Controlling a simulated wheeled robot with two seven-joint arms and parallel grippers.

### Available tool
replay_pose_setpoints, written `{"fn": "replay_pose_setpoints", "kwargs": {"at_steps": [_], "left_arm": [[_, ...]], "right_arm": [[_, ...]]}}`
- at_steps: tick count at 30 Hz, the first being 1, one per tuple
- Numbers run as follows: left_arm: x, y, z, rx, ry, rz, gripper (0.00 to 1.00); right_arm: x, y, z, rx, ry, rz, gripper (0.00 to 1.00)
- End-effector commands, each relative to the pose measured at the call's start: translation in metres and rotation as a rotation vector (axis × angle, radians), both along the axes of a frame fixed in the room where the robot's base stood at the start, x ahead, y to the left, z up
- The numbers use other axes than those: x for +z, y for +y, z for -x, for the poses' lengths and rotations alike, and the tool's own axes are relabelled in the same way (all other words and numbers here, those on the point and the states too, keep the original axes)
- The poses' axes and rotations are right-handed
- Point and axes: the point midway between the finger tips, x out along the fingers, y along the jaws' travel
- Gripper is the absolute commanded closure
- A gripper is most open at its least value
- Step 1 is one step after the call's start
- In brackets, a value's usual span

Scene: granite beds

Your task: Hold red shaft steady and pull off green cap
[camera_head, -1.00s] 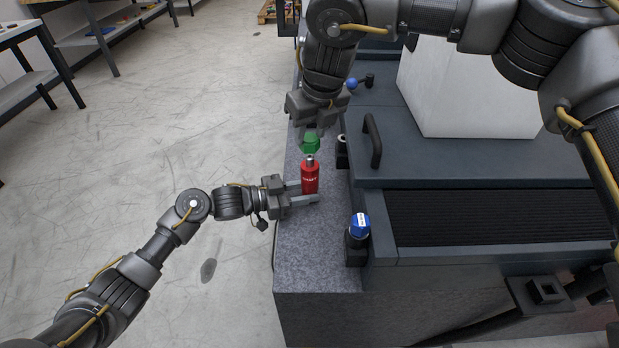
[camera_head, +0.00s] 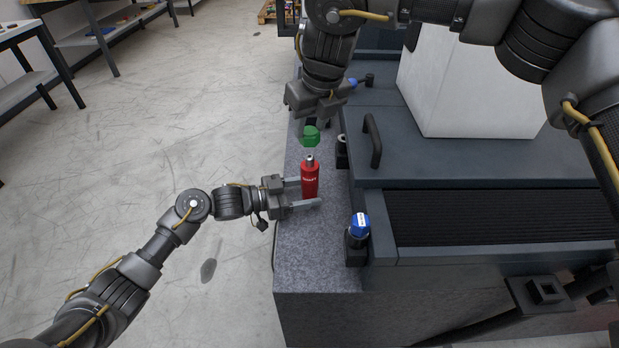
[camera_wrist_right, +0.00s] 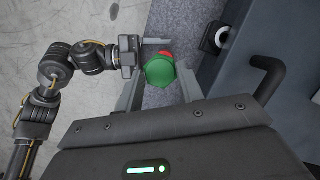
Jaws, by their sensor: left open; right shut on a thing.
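The red shaft (camera_head: 310,184) stands upright on the granite bed, its silver tip bare. My left gripper (camera_head: 308,192) is open, with one finger on each side of the shaft's lower part. The green cap (camera_head: 311,136) is above the shaft, with a visible gap between them. My right gripper (camera_head: 315,116) comes down from above and is shut on the cap. In the right wrist view the cap (camera_wrist_right: 160,72) sits between the fingers and hides most of the red shaft (camera_wrist_right: 167,54).
The speckled granite bed (camera_head: 312,245) runs along the dark machine. On the machine's side are a blue-topped knob (camera_head: 359,226), a black handle (camera_head: 373,140) and a round fitting (camera_head: 342,150). Open floor (camera_head: 150,120) lies to the left, with benches at the far left.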

Motion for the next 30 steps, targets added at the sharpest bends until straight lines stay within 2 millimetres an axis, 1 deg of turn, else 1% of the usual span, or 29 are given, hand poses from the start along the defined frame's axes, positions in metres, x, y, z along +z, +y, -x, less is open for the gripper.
{"fn": "replay_pose_setpoints", "kwargs": {"at_steps": [5, 8, 11, 18, 21, 24, 30], "left_arm": [[0.0, 0.002, 0.0, 0.001, 0.0, 0.0, 0.39], [0.001, 0.012, 0.003, 0.002, 0.0, 0.0, 0.39], [0.002, 0.029, 0.008, 0.002, 0.0, -0.003, 0.39], [0.007, 0.078, 0.023, 0.003, -0.001, -0.002, 0.39], [0.009, 0.093, 0.029, 0.001, 0.001, -0.003, 0.39], [0.01, 0.105, 0.032, 0.001, 0.0, -0.002, 0.39], [0.012, 0.114, 0.035, 0.0, 0.0, 0.0, 0.39]], "right_arm": [[0.0, 0.0, 0.0, 0.0, 0.0, 0.0, 1.0], [0.0, 0.0, 0.0, 0.0, 0.0, 0.0, 1.0], [0.0, 0.0, 0.0, 0.0, 0.0, 0.0, 1.0], [0.0, 0.0, 0.0, 0.0, 0.0, 0.0, 1.0], [0.0, 0.0, 0.0, 0.0, 0.0, 0.0, 1.0], [0.0, 0.0, 0.0, 0.0, 0.0, 0.0, 1.0], [0.0, 0.0, 0.0, 0.0, 0.0, 0.0, 1.0]]}}
